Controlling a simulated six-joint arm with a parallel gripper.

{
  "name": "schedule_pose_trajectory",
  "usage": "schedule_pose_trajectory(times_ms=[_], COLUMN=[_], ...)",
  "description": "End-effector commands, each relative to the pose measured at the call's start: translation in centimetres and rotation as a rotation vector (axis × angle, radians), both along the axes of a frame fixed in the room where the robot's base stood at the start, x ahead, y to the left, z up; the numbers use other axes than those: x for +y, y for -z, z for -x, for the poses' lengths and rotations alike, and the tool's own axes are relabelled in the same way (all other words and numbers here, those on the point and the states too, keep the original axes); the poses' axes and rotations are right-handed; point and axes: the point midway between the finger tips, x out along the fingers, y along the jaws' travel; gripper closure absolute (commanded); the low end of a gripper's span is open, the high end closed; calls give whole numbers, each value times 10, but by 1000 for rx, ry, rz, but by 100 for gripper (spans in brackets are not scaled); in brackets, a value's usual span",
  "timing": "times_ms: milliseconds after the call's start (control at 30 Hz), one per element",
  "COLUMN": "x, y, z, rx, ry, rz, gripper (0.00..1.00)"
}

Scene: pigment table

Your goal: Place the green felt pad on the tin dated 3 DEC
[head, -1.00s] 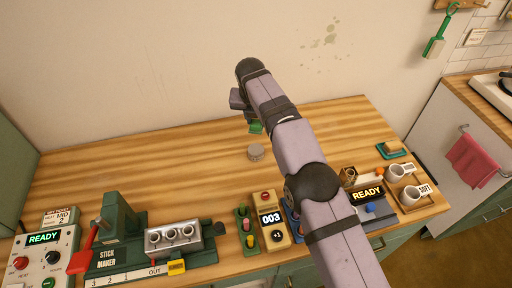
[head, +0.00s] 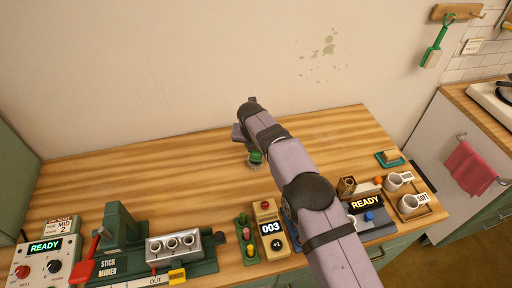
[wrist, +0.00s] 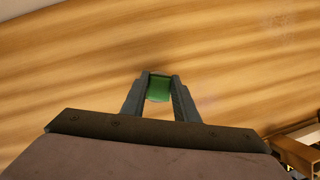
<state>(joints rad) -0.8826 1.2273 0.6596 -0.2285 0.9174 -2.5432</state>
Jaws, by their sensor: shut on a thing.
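My gripper (wrist: 159,78) is shut on the green felt pad (wrist: 159,92), which sits between the fingertips. In the head view the green pad (head: 256,156) shows at the end of my arm, low over the table. I cannot tell whether the pad touches the tin. No date on the tin is readable. The tin does not show in the wrist view.
The stick maker (head: 120,240), a counter reading 003 (head: 270,228) and a tray with coloured pieces (head: 246,240) line the front edge.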

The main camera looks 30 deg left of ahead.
Motion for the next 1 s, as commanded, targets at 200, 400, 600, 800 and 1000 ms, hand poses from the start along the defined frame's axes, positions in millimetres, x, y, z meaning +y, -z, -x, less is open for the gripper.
schedule_pose_trajectory(times_ms=[200, 400, 600, 800, 1000], x=[0, 0, 0, 0, 0], y=[8, 10, 11, 11, 6], z=[0, 0, 0, 0, 0], rx=[-1, -1, -1, -1, -1], ry=[0, 0, 0, 0, 0], rz=[-1, 0, 0, 0, -2], gripper=[94, 94, 54, 54, 54])
